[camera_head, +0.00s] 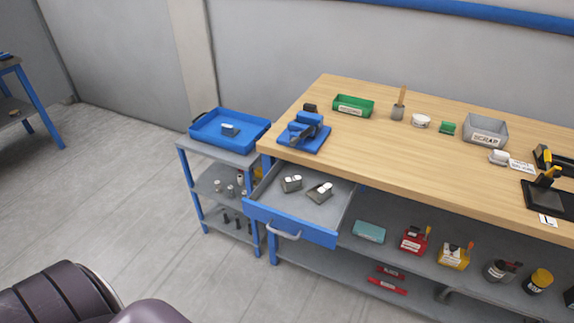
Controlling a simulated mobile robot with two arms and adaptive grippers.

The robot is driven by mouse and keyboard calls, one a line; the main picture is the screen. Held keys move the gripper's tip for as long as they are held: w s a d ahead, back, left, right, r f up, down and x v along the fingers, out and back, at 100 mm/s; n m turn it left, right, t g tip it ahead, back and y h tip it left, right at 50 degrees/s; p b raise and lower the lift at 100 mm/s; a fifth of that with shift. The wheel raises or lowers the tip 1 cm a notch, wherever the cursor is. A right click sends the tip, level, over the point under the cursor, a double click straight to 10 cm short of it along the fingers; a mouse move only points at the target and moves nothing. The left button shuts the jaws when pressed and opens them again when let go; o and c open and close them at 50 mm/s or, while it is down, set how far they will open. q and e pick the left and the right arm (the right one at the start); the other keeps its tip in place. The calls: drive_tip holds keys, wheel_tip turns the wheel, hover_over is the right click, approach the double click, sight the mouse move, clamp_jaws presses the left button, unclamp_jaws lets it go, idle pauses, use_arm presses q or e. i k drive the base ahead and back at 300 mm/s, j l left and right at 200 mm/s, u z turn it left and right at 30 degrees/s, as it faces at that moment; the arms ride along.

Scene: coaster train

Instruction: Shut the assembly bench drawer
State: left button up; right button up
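The assembly bench (430,151) has a pale wooden top and a blue frame, and runs from the middle to the right of the head view. Its drawer (289,223) has a blue front and a grey inside, and stands pulled out at the left end of the bench. A grey handle (284,233) is on the drawer front. Two small grey metal parts, one at the left (291,183) and one at the right (320,192), lie in the drawer.
A grey shelf cart (206,150) with a blue tray (207,137) stands left of the drawer. On the bench top are a blue fixture (304,134), a green bin (353,105) and a grey scrap bin (485,130). The lower shelf holds several containers. The floor in front is clear.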

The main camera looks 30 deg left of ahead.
sight(293, 213)
drive_tip(key=u, duration=1.05)
